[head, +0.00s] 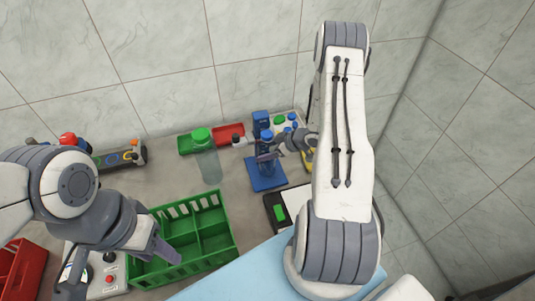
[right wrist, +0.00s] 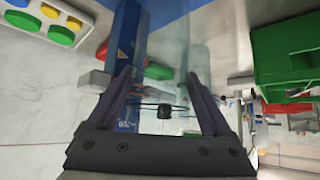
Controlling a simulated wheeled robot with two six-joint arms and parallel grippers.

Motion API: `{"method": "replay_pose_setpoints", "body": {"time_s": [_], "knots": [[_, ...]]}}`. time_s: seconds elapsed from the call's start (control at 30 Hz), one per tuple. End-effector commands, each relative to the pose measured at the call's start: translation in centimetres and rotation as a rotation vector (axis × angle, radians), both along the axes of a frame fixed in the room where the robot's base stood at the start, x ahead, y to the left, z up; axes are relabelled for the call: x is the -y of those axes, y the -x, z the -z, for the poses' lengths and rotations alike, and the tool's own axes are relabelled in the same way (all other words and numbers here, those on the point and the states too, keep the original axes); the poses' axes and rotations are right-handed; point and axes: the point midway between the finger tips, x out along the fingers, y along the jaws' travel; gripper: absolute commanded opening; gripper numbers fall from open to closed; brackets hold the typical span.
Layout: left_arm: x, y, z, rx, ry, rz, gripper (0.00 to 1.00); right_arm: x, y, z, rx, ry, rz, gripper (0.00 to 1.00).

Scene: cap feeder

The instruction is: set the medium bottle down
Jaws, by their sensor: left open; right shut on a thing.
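The medium bottle (head: 267,169), clear with a blue cap, is upright at the blue stand (head: 270,184). I cannot tell whether its bottom touches the stand's base. My right gripper (head: 270,155) is shut on it from the right. In the right wrist view the clear bottle (right wrist: 180,60) shows between and beyond the fingers of my right gripper (right wrist: 163,95), beside the blue upright of the stand. My left gripper (head: 122,262) is open and empty at the lower left, beside the green crate.
A taller clear bottle with a green cap (head: 207,165) stands left of the blue stand. The green divided crate (head: 222,203) is in front. Green (head: 186,147) and red (head: 228,131) trays are behind. A dark-framed pad (head: 275,213) is at the front right; a red crate (head: 20,275) is far left.

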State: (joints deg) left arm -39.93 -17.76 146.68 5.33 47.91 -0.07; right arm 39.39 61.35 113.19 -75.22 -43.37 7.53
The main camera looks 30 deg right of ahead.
Motion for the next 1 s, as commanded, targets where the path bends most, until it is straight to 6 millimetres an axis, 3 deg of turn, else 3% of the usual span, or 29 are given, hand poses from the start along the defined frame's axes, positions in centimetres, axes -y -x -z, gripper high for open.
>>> {"method": "replay_pose_setpoints", "body": {"time_s": [0.2,0.63,0.67,0.7,1.0], "knots": [[0.0,0.0,-1.0,0.000,0.000,0.002,0.50,0.0,0.0,2.2,0.002,-0.001,0.001,0.00],[0.0,0.0,-0.5,0.000,0.000,0.001,0.50,0.1,0.0,2.8,0.002,0.000,0.001,0.00],[0.0,0.0,-0.6,0.000,0.000,0.001,0.50,0.1,0.1,2.8,0.000,0.000,0.001,0.91],[0.0,0.0,-0.6,0.000,0.000,0.001,0.50,0.1,0.1,2.8,0.000,0.000,0.001,1.00],[0.0,0.0,-1.0,0.000,0.000,0.001,0.50,0.1,0.1,2.3,0.000,0.000,0.001,1.00]]}}
